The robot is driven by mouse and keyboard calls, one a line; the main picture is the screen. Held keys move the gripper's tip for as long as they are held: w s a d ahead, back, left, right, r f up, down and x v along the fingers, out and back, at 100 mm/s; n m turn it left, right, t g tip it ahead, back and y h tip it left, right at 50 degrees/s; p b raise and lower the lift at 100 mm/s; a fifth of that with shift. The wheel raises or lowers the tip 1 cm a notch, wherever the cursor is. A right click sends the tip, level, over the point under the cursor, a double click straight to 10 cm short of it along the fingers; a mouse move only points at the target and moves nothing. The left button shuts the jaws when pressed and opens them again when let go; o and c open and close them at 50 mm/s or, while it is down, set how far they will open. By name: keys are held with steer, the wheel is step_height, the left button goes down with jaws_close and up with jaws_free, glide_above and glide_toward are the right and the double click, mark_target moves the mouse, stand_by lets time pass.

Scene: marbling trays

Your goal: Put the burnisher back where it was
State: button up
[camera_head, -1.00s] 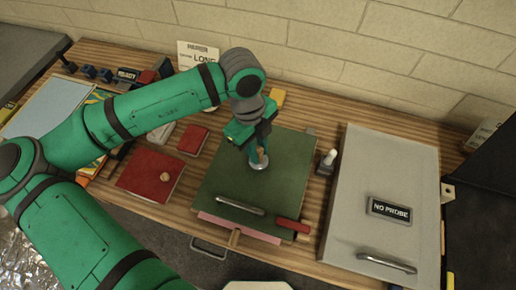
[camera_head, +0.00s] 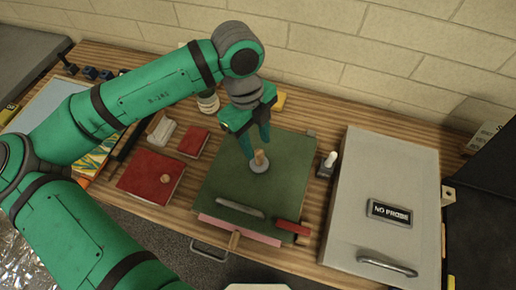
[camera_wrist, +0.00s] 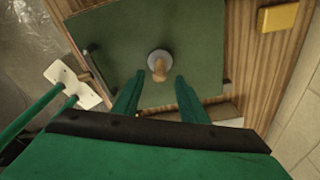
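A tool with a short wooden handle and a round grey metal foot, seemingly the burnisher (camera_head: 260,158), stands upright on the green board (camera_head: 222,182). In the wrist view the burnisher (camera_wrist: 159,64) shows its handle between and just beyond my fingertips, with a gap on each side. My gripper (camera_head: 257,149) is open and empty, just above and behind the burnisher. In the wrist view my gripper (camera_wrist: 160,76) has its two green fingers spread apart.
A silver bar (camera_head: 240,207) and a red-handled item (camera_head: 291,227) lie at the board's front edge. A small dark stand (camera_head: 325,171) with a white-topped piece is to the right, then a grey case (camera_head: 385,180). A red block (camera_head: 150,176) is left; a yellow block (camera_head: 279,101) is behind.

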step_height(320, 180, up, 7)
steer(key=shift+w+a+f, duration=0.15)
steer(key=shift+w+a, duration=0.15)
steer(key=shift+a, duration=0.1)
stand_by(0.4)
